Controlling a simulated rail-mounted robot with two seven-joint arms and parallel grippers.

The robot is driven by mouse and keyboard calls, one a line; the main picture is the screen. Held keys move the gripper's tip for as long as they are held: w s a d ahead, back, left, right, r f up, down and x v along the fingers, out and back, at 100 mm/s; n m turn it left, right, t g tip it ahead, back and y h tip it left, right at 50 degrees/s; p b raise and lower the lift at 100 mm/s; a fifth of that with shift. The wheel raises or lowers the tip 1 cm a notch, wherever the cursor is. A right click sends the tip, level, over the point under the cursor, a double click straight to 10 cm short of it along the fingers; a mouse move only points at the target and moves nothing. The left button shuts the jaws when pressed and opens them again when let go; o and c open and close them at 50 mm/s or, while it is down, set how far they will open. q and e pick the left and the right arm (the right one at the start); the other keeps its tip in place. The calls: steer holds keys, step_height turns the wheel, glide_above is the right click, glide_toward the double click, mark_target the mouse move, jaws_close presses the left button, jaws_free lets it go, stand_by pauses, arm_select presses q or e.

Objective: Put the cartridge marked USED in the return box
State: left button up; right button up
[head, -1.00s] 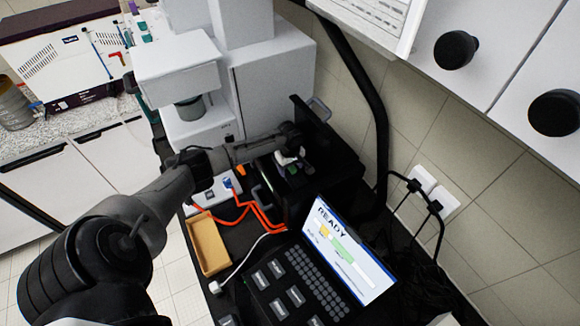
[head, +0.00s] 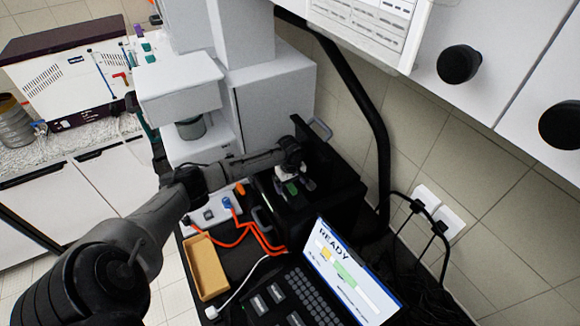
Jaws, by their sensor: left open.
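My left gripper (head: 293,181) points down into the open top of a black instrument (head: 325,190). Its pale fingertips are apart, close to a small green-topped piece (head: 292,188) there. That piece may be a cartridge, but no USED mark can be read on it, and I cannot tell whether the fingers touch it. A tan open-topped box (head: 205,267) stands left of the laptop and looks empty; no label shows on it. My right gripper is not in view.
A laptop (head: 335,265) showing READY stands in front of the instrument. Orange cables (head: 262,238) run between a power strip (head: 212,210) and the instrument. A white machine (head: 270,95) rises behind my arm. Wall cabinets (head: 490,50) hang at upper right.

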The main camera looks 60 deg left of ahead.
arm_select(q)
step_height(320, 180, up, 10)
steer(key=b, duration=0.1)
steer(key=shift+a+r, duration=0.15)
steer(key=shift+a, duration=0.2)
steer(key=shift+w+r, duration=0.1)
steer(key=shift+r, duration=0.3)
steer(key=shift+c, duration=1.3)
steer(key=shift+r, duration=0.1)
steer(key=c, duration=0.4)
steer(key=shift+c, duration=0.3)
